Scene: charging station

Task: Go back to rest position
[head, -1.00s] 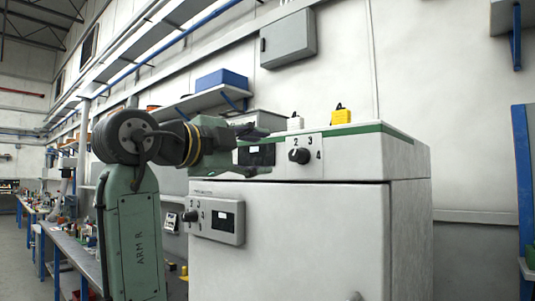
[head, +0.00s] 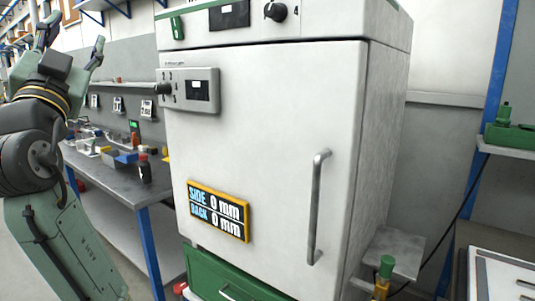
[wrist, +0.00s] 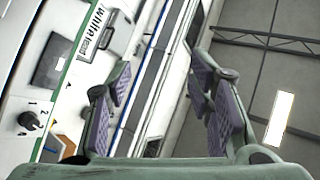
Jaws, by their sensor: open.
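My gripper (head: 72,44) is at the upper left of the head view, pointing up. Its two fingers are spread apart with nothing between them. It stands to the left of the white cabinet (head: 265,130) and appears clear of it. The wrist view shows the open gripper (wrist: 163,98) with purple finger pads and an empty gap. My green arm fills the left edge of the head view.
A workbench (head: 120,185) with small items stands behind my arm. A green drawer (head: 225,278) is below the door.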

